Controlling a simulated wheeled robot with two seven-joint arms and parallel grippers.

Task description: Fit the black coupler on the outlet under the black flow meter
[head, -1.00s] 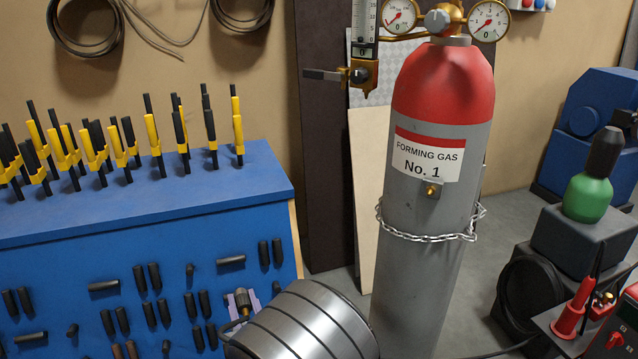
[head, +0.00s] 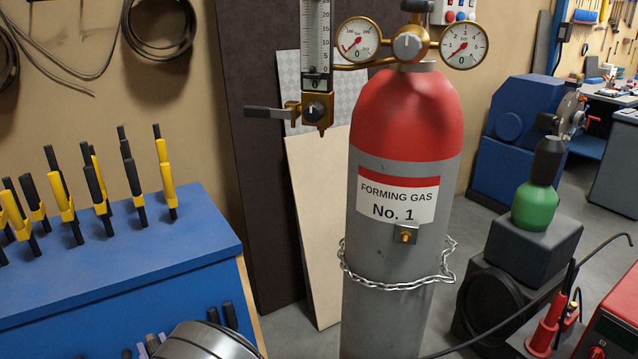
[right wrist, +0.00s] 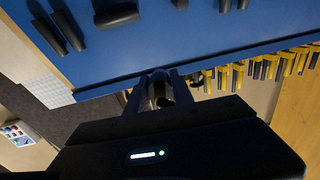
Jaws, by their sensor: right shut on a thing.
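The flow meter (head: 316,62), a clear scale tube in a black frame, stands at the upper middle of the head view. Below it is a brass valve block with a black knob, and a small brass outlet (head: 323,129) points down from the block. My right gripper (head: 146,345) is mostly cut off by the bottom edge, well below and left of the outlet. In the right wrist view its fingers (right wrist: 160,92) are shut on a small dark piece with a greyish rim, the coupler (right wrist: 160,84), partly hidden by the fingers. My left gripper is not in view.
A grey gas cylinder (head: 392,270) with a red top and a chain stands right of the outlet. Its gauges (head: 464,45) flank the regulator. A black lever (head: 265,112) juts left from the valve block. A blue rack (head: 110,265) with yellow-black tools stands left.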

